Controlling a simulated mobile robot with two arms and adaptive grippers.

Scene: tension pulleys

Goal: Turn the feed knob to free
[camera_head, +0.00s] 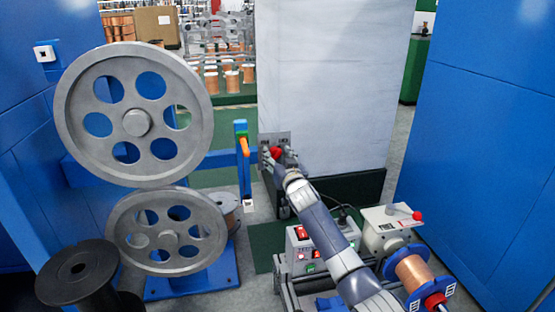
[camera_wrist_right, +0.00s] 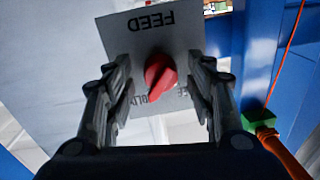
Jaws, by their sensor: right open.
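The red feed knob (camera_head: 276,153) sits on a small grey plate (camera_head: 274,137) on the side of the large pale grey panel. In the right wrist view, the red knob (camera_wrist_right: 160,75) shows on the plate (camera_wrist_right: 125,35), with "FEED" printed upside down. Partly hidden lettering near the knob reads like "HOLD" at lower left and "FREE" at lower right. The knob's ridge slants towards lower left, on the "HOLD" side. My right gripper (camera_head: 279,157) is open, its fingers (camera_wrist_right: 160,88) on either side of the knob; contact cannot be told. My left gripper is out of view.
Two large grey pulleys (camera_head: 185,85) on a blue frame stand at left, with an orange-handled blue post (camera_head: 242,150) beside the plate. A control box (camera_head: 300,238) and a copper spool (camera_head: 412,274) are near my right arm. Blue walls (camera_head: 480,120) flank the scene.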

